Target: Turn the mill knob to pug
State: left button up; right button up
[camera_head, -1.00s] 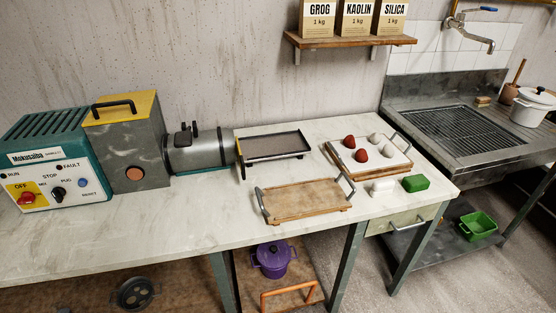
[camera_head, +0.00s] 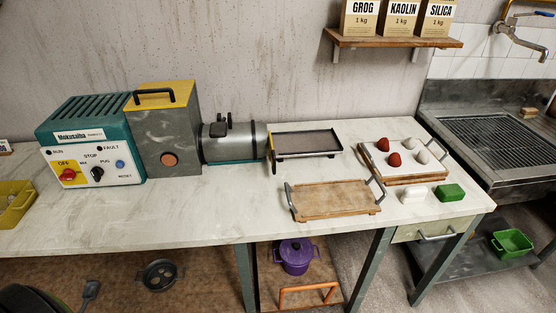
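The mill is a teal and grey machine with a yellow-topped hopper (camera_head: 165,130) and a horizontal metal barrel (camera_head: 228,143) on the worktop. Its control panel (camera_head: 115,168) faces me at the left. The small black mill knob (camera_head: 97,174) sits among the labels STOP above, MIX to its left and PUG to its right. Its pointer is too small to read with certainty. A red OFF button (camera_head: 68,174) on a yellow plate is left of the knob, and a blue RESET button (camera_head: 120,164) is right of it.
The worktop (camera_head: 200,215) is clear in front of the mill. A yellow bin (camera_head: 14,203) stands at the left edge. A wooden tray (camera_head: 335,199) and a board with red and white balls (camera_head: 405,163) lie to the right. A dark rounded object (camera_head: 35,300) is at bottom left.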

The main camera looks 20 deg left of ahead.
aim_at(96, 172)
jog(key=u, duration=2.05)
